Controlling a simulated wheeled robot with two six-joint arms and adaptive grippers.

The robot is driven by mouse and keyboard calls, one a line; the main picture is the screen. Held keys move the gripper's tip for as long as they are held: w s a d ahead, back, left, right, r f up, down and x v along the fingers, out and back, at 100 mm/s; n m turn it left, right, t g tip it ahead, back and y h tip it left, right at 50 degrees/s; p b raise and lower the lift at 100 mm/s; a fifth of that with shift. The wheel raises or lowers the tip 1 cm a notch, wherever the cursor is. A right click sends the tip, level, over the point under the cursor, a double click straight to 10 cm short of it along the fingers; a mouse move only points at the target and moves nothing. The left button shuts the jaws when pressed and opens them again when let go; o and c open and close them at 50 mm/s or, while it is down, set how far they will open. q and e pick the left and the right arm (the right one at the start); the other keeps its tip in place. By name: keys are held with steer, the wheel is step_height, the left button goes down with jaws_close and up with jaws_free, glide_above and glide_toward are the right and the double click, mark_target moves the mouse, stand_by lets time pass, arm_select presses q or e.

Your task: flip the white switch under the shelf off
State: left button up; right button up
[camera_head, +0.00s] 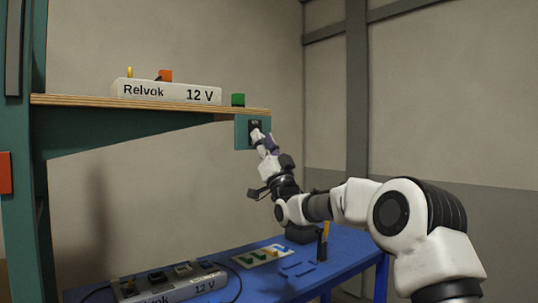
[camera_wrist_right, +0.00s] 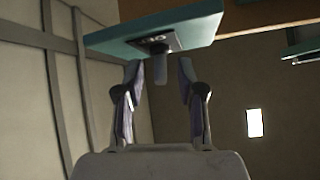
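The switch is on a dark plate on the teal panel (camera_head: 241,131) under the right end of the shelf. In the right wrist view, the teal panel (camera_wrist_right: 205,27) is above and the pale grey lever (camera_wrist_right: 160,70) hangs down from the dark plate (camera_wrist_right: 152,43). My right gripper (camera_head: 259,138) is up at the panel and partly covers the switch in the head view. In the wrist view, the right gripper (camera_wrist_right: 160,74) is open, with a finger on each side of the lever and gaps between. My left gripper is not in view.
The wooden shelf (camera_head: 180,105) carries a Relvok 12 V box (camera_head: 165,93) and a green block (camera_head: 238,100). Below, a blue table (camera_head: 265,287) holds another Relvok box (camera_head: 170,286) and a pale board with coloured parts (camera_head: 262,256). A teal post (camera_head: 35,210) stands left.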

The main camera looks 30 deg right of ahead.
steer(key=v, duration=1.1)
steer(key=w+a+f+n+g+y+p, duration=0.1)
steer(key=w+a+f+g, duration=0.2)
steer(key=f, duration=0.8)
steer(key=w+a+f+n+g+y, duration=0.15)
steer(key=a+f, duration=0.35)
steer(key=f, duration=0.6)
steer(key=w+a+f+n+g+y+p, duration=0.1)
steer(key=a+f+g+y, duration=0.2)
steer(key=f, duration=0.8)
steer(key=s+a+f+g+h, duration=0.1)
steer(key=s+a+f+g, duration=0.15)
steer(key=f, duration=0.45)
steer(key=s+a+f+g, duration=0.2)
steer(key=s+f, duration=0.1)
steer(key=f, duration=0.4)
steer(key=s+a+f+g+p, duration=0.1)
steer(key=s+a+f+g, duration=0.15)
steer(key=s+f, duration=0.55)
steer(key=s+a+f+g+p, duration=0.1)
steer(key=s+f+g, duration=0.3)
steer(key=s+f, duration=0.35)
steer(key=s+f+g+h, duration=0.1)
steer(key=s+g, duration=0.3)
steer(key=s, duration=0.7)
steer(key=s+f+n+g+h, duration=0.1)
steer(key=s+f+g, duration=0.3)
steer(key=s, duration=0.8)
steer(key=shift+s+g, duration=0.3)
steer(key=shift+g, duration=0.25)
